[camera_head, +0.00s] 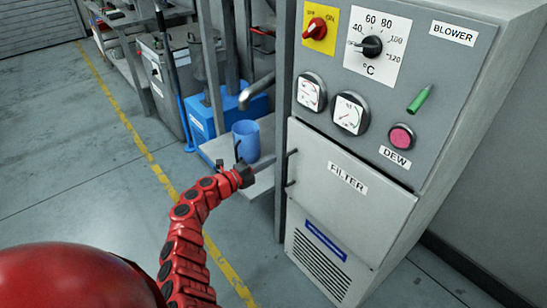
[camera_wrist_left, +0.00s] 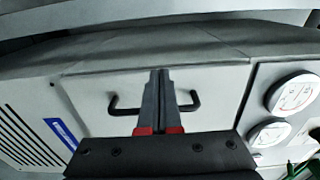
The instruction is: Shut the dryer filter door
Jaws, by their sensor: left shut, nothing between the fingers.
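The grey filter door (camera_head: 340,225), labelled FILTER, is on the front of the dryer cabinet (camera_head: 480,40). It looks flush or nearly flush; I cannot tell whether a small gap is left. Its black bar handle (camera_head: 291,167) is on the door's left side. My left gripper (camera_head: 272,162) is at the handle side, its fingers shut and empty, pointing at the door. In the left wrist view the shut fingers (camera_wrist_left: 160,75) overlap the middle of the handle (camera_wrist_left: 125,108), in front of the door (camera_wrist_left: 90,85); contact cannot be told. My right gripper is not in view.
Dials, gauges (camera_head: 351,113), a yellow switch plate (camera_head: 320,27) and a pink button (camera_head: 401,137) sit above the door. A vent (camera_head: 320,265) is below it. A blue mug (camera_head: 246,141) stands on a shelf left of the cabinet. The floor (camera_head: 80,190) at left is clear.

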